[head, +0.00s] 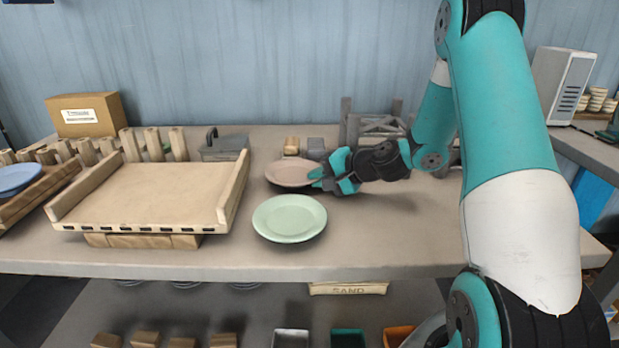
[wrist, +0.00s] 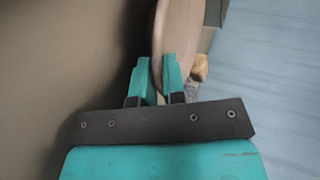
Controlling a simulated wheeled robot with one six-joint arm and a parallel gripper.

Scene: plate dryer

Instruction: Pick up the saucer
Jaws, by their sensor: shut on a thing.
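A pinkish-beige saucer (head: 288,173) is at the middle of the table in the head view, behind a pale green plate (head: 289,218). My gripper (head: 318,178) reaches it from the right and is shut on its right rim. In the wrist view the saucer (wrist: 177,40) shows edge-on between the teal fingers (wrist: 157,78). I cannot tell whether the saucer still touches the table. The fingers hide a small part of its rim.
A wooden tray rack (head: 150,195) fills the left of the table, with a blue plate (head: 15,178) beyond it. Small blocks (head: 291,145) and a wooden frame (head: 372,124) stand behind the saucer. The table front right (head: 400,235) is clear.

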